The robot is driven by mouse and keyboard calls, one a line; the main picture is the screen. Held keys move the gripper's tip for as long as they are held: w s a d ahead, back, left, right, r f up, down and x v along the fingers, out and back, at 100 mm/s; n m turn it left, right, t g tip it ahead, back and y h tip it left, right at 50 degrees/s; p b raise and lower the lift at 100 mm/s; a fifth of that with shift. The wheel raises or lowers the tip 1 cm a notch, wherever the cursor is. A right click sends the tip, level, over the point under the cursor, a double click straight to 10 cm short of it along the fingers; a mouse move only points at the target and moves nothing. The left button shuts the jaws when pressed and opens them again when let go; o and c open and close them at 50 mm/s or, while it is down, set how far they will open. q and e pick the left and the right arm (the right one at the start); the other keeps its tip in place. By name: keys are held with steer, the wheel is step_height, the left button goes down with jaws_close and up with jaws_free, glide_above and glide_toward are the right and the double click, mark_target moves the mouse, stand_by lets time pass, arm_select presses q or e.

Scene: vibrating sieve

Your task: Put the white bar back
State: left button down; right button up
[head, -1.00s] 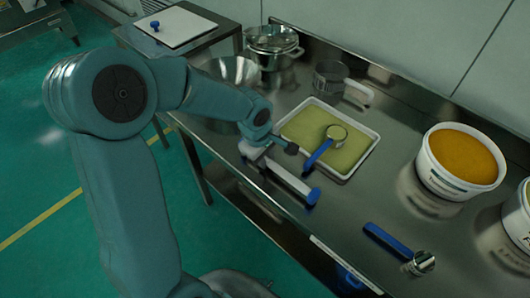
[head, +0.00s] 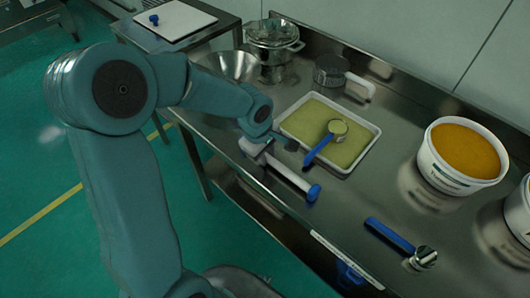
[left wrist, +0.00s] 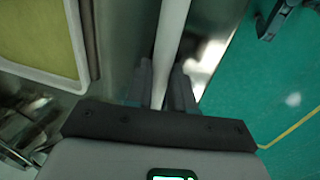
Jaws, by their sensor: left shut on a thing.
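The white bar (head: 292,179) with a blue end cap lies along the front edge of the steel table, beside the tray. My left gripper (head: 272,140) is over its far part and is shut on it. In the left wrist view the bar (left wrist: 172,40) runs between the two fingers of my left gripper (left wrist: 166,85). I cannot tell whether the bar touches the table. My right gripper is not in view.
A white tray (head: 368,150) of yellow-green material holds a blue-handled scoop (head: 319,150). Another blue-handled scoop (head: 390,236) lies nearer. A white bucket (head: 437,180) of orange material stands right. A metal bowl (head: 229,66), pots (head: 272,36) and a sieve (head: 331,70) stand behind.

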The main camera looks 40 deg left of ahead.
arm_select(q)
steer(key=shift+c, duration=2.1)
jaws_free()
steer(key=shift+r+p, duration=2.1)
steer(key=shift+r, duration=1.4)
steer(key=shift+s+f, duration=0.1)
steer(key=shift+s, duration=0.1)
